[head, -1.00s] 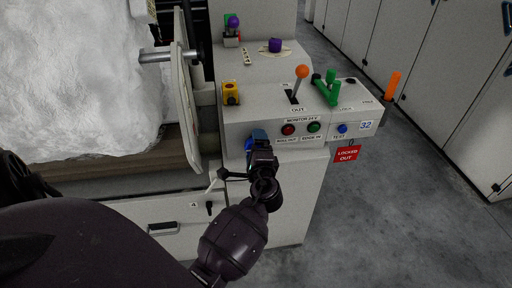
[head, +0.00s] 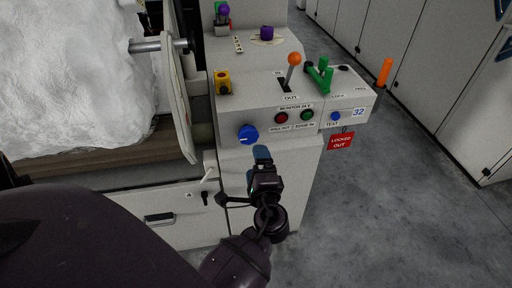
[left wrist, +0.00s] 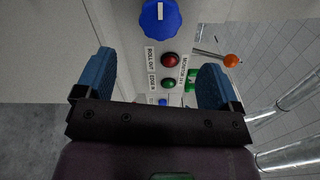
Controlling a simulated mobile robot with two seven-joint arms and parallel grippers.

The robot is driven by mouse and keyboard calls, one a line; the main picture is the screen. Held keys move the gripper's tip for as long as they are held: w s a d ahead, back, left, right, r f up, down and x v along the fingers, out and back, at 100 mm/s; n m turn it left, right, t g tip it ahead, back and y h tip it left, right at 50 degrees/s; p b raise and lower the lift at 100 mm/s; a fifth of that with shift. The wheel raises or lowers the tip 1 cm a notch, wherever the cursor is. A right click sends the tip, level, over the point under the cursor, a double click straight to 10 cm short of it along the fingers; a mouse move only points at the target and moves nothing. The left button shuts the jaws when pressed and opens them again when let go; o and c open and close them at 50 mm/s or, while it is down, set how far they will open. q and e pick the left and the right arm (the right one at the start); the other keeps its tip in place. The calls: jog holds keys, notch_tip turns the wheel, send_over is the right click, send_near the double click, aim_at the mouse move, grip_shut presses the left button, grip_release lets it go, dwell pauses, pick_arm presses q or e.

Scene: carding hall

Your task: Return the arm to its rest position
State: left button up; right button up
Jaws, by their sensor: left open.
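My left gripper (head: 262,157) is in front of the control box, below and slightly right of the blue knob (head: 248,134). Its two blue fingers stand apart and empty in the left wrist view (left wrist: 152,85). The blue knob also shows in the left wrist view (left wrist: 160,17), beyond the fingertips, and nothing touches it. The control box (head: 232,110) carries a red button (head: 281,118), a green button (head: 307,116) and a small blue button (head: 336,116). My right gripper is in neither view.
An orange-knobbed lever (head: 294,59), a green handle (head: 320,75) and an orange upright handle (head: 385,71) stand on or beside the box. A red "locked out" tag (head: 341,141) hangs below. White fibre (head: 65,75) fills the left. Grey floor (head: 400,190) is free at right.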

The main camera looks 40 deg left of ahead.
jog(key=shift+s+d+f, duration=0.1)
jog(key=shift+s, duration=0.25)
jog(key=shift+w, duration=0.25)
pick_arm(q)
jog(key=s+d+f+n+t+h+p, duration=0.25)
jog(key=d+n+h, duration=0.3)
jog(key=h, duration=0.55)
jog(key=s+a+f+n+g+h+p, duration=0.1)
jog(key=s+n+p, duration=0.1)
jog(key=s, duration=0.8)
jog(key=s+a+f+n+g+h+p, duration=0.1)
jog(key=s+p, duration=0.3)
jog(key=s, duration=0.6)
jog(key=shift+s+a+f+n+g+h, duration=0.25)
jog(key=shift+a+f+n+g+h, duration=0.15)
jog(key=shift+a+f+g, duration=0.2)
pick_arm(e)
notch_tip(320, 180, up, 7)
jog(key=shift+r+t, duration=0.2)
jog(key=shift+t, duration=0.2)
pick_arm(q)
jog(key=shift+a, duration=0.1)
jog(key=shift+c, duration=0.3)
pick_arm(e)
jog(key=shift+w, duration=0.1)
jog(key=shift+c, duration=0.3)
